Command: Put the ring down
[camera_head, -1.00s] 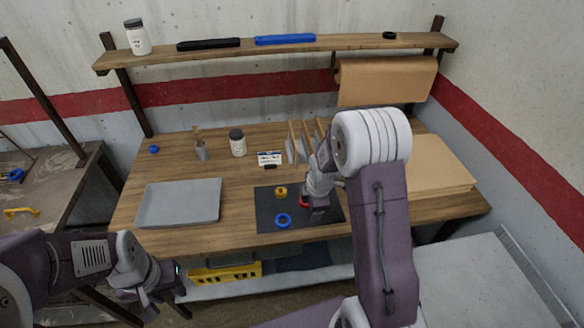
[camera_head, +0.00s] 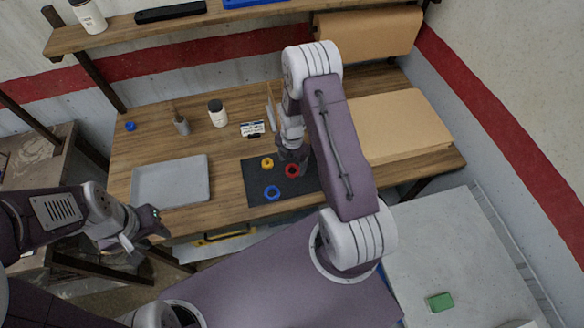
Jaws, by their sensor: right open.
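A red ring (camera_head: 292,171) lies on the dark mat (camera_head: 255,192) on the wooden bench. A yellow ring (camera_head: 267,163) and a blue ring (camera_head: 272,193) lie on the mat to its left. My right gripper (camera_head: 290,158) is just above and behind the red ring, open; its fingertips are small and partly hidden by the arm, and I cannot tell whether they touch the ring. My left gripper (camera_head: 150,222) hangs in front of the bench's left part, away from the rings; its fingers are too unclear to judge.
A grey tray (camera_head: 170,183) lies left of the mat. A white jar (camera_head: 217,114), a small cup (camera_head: 181,124), a card (camera_head: 252,129) and another blue ring (camera_head: 130,126) stand behind. Flat cardboard (camera_head: 400,125) lies at right. A shelf (camera_head: 235,18) spans the back.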

